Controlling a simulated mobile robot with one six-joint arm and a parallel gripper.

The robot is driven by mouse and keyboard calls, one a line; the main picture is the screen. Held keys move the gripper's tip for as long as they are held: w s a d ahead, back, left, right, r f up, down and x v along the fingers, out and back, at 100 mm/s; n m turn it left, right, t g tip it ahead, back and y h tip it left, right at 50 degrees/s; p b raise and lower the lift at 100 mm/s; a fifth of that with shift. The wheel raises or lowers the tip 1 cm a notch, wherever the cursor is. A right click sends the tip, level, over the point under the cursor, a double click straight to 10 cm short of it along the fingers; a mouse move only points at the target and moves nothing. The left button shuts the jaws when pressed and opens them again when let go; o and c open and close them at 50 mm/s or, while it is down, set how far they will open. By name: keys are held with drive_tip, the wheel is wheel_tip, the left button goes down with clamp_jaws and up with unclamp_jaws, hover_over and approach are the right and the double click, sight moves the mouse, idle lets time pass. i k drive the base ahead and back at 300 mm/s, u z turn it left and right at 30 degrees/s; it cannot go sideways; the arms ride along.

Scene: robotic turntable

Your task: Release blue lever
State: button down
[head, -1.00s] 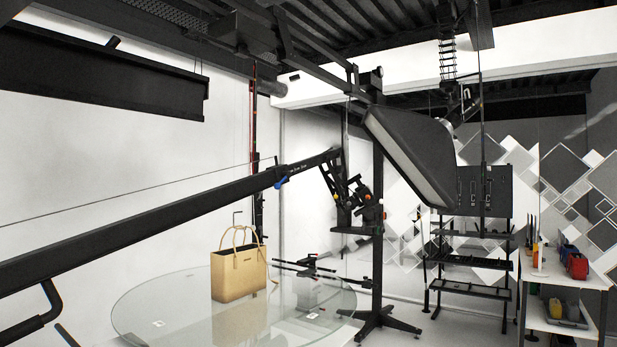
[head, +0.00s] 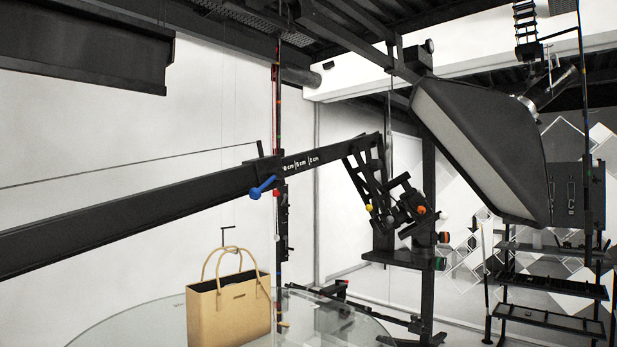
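The blue lever (head: 262,187) sits on the side of a long black boom (head: 130,217), near where the boom's inner section with white centimetre marks comes out. The lever slants, its knob end at the lower left. The boom rises from the left edge to a jointed bracket (head: 385,185) with yellow and orange knobs. My gripper is not in view, and nothing is seen touching the lever.
A tan handbag (head: 229,308) stands on a round glass turntable (head: 120,328) below the boom. A large softbox (head: 482,150) hangs at the right. Black stands and shelves (head: 548,316) fill the right side. A black beam (head: 85,45) hangs at upper left.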

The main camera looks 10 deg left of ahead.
sight(256, 194)
drive_tip(key=u, duration=0.3)
drive_tip(key=i, duration=0.7)
drive_tip(key=u, duration=0.55)
drive_tip(key=k, duration=0.95)
drive_tip(key=u, duration=0.15)
drive_tip(key=i, duration=0.95)
drive_tip(key=z, duration=0.05)
